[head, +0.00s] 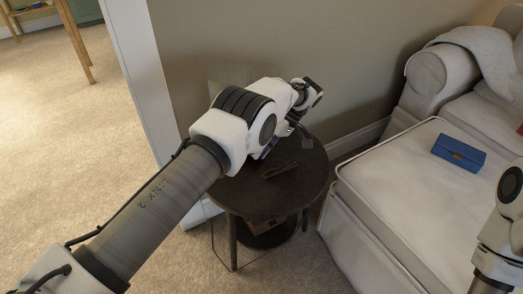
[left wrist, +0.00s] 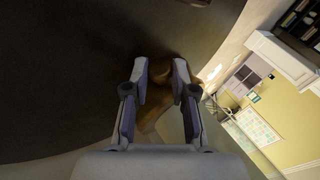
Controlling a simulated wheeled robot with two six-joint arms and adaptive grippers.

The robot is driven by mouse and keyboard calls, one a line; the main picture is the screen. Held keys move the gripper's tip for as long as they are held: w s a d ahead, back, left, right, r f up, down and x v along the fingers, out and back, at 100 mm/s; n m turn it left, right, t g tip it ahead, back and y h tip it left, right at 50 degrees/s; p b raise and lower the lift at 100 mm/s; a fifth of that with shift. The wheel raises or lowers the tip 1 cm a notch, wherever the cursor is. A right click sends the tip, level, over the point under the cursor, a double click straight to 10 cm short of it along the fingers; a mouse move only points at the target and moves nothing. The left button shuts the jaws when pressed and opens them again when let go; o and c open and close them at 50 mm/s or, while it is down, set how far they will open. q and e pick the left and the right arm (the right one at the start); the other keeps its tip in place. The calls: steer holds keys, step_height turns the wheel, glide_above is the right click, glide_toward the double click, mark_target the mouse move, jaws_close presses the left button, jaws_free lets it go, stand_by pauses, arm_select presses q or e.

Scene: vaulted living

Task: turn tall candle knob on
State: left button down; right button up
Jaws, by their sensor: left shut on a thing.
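In the left wrist view, the two fingers of my left gripper (left wrist: 160,70) are shut on a small rounded brown knob (left wrist: 161,74). A paler brown part shows below the knob between the fingers. I cannot make out the whole candle in either view. In the head view, my left arm reaches over the round dark side table (head: 265,200), and its wrist hides the fingers and whatever they hold. My right gripper is out of view; only part of my right arm shows at the right edge.
A thin brown looped thing (head: 279,170) lies on the table. A pale sofa (head: 390,185) stands close on the right with a blue box (head: 459,153) on its seat. The wall (head: 330,60) is close behind the table. Open carpet (head: 60,130) lies at the left.

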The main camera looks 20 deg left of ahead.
arm_select(q)
steer(key=c, duration=1)
jaws_free()
steer(key=shift+a, duration=0.1)
steer(key=shift+o, duration=0.2)
